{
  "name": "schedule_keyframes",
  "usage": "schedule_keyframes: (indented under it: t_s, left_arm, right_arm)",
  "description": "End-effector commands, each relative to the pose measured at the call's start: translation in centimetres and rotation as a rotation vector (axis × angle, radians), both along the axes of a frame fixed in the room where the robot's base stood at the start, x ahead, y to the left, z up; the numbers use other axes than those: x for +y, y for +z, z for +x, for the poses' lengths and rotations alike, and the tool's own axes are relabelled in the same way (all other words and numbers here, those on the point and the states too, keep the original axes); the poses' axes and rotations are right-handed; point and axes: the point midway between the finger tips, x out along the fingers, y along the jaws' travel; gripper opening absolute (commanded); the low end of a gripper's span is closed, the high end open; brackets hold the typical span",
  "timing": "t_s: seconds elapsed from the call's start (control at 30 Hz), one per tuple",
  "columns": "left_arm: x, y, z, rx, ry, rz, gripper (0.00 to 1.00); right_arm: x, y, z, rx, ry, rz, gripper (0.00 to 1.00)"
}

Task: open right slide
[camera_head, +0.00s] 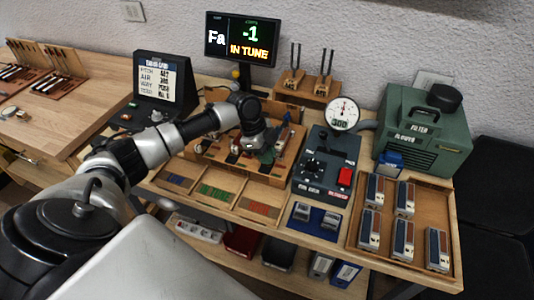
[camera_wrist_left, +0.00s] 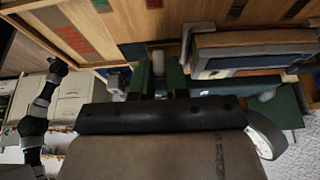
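My left gripper (camera_head: 258,150) reaches down over the wooden rig (camera_head: 205,150) in the middle of the bench. In the left wrist view its two dark green fingers (camera_wrist_left: 160,78) stand apart, with a small pale knob (camera_wrist_left: 158,58) at the gap between them. I cannot tell whether the fingers touch the knob. Beside the right finger is a wooden block (camera_wrist_left: 255,42) with blue and red plates. My arm hides much of the rig in the head view, and I cannot clearly make out the right slide. My right gripper is in neither view.
A dark control box (camera_head: 325,165) with a red switch and a round gauge (camera_head: 342,113) stands right of the rig. Further right are a green blower (camera_head: 425,130) and a wooden tray (camera_head: 405,232) with several small units. Shallow colored trays (camera_head: 218,192) line the front edge.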

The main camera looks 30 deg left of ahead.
Motion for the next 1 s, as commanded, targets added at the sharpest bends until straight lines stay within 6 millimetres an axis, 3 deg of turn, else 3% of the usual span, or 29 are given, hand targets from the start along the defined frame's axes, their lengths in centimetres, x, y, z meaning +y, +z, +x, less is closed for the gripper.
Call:
schedule_keyframes:
  t_s: [0.27, 0.5, 0.87, 0.9, 1.0]
  left_arm:
    - [0.0, 0.2, -0.3, 0.000, 0.000, 0.001, 0.00]
    - [-0.7, 0.3, -3.4, 0.004, -0.002, 0.001, 0.00]
    - [-1.0, 0.0, -3.9, 0.004, -0.002, -0.001, 0.00]
    - [-1.0, 0.0, -3.9, 0.004, -0.002, -0.001, 0.21]
    - [-0.9, 0.0, -3.9, 0.004, -0.002, -0.001, 0.26]
  right_arm:
    - [0.0, 0.4, 0.1, -0.001, 0.000, 0.000, 0.00]
    - [0.0, 2.8, 0.5, -0.007, 0.000, 0.001, 0.00]
    - [0.0, 2.8, 0.6, -0.008, 0.000, 0.000, 0.00]
    - [0.0, 2.8, 0.6, -0.009, 0.000, 0.000, 0.00]
    - [0.0, 2.8, 0.6, -0.009, 0.000, 0.000, 0.00]
